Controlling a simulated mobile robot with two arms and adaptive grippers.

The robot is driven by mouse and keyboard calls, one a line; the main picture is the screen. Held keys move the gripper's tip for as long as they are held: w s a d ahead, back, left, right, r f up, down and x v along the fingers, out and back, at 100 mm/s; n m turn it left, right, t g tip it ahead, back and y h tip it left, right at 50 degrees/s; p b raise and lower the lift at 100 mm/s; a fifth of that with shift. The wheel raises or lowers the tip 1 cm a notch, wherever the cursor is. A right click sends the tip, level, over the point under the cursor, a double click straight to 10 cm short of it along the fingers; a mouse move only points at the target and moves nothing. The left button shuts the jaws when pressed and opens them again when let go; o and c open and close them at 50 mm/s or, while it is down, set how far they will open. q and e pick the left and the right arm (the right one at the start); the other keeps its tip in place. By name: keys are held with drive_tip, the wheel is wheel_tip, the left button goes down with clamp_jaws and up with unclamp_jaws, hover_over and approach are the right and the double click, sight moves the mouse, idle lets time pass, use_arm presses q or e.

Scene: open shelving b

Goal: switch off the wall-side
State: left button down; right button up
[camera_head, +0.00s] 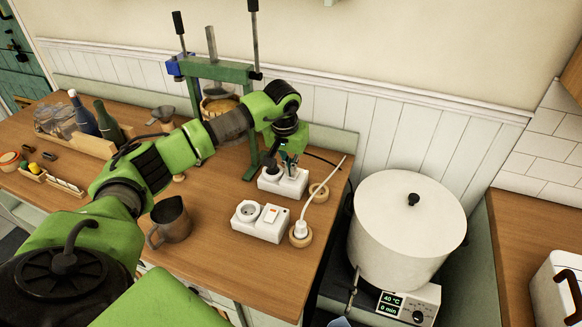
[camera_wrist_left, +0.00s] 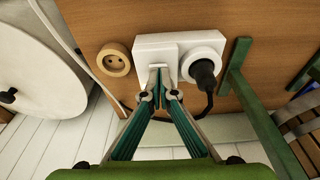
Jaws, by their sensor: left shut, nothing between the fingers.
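The wall-side socket block (camera_head: 283,183) is white and sits near the back right of the wooden table. In the left wrist view the block (camera_wrist_left: 150,45) has a round socket with a black plug (camera_wrist_left: 204,74) in it, and a switch part beside it. My left gripper (camera_head: 290,165) is shut and empty, right over the switch part. In the wrist view its fingertips (camera_wrist_left: 158,88) meet at the switch, which they partly hide; I cannot tell the switch's position or whether they touch it. A second white block (camera_head: 260,222) with an empty socket and a switch stands nearer. My right gripper is not in view.
A green press (camera_head: 222,72) stands behind my arm. A metal jug (camera_head: 171,219) stands to the left, and a large white pot (camera_head: 408,225) is to the right.

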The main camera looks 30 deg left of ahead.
use_arm(q)
drive_tip(key=shift+a+f+t+b, duration=0.1)
drive_tip(key=shift+f+t+b, duration=0.35)
drive_tip(key=shift+b, duration=0.75)
drive_tip(key=shift+s+f+b, duration=0.1)
drive_tip(key=shift+f+b, duration=0.05)
drive_tip(key=shift+b, duration=0.2)
drive_tip(key=shift+s+r+p, duration=0.2)
drive_tip(key=shift+r+p, duration=0.1)
drive_tip(key=shift+r, duration=0.05)
drive_tip(key=shift+w, duration=0.45)
drive_tip(key=shift+w+a+r, duration=0.1)
drive_tip(key=shift+w+r, duration=0.1)
drive_tip(key=shift+w, duration=0.2)
drive_tip(key=shift+r, duration=0.1)
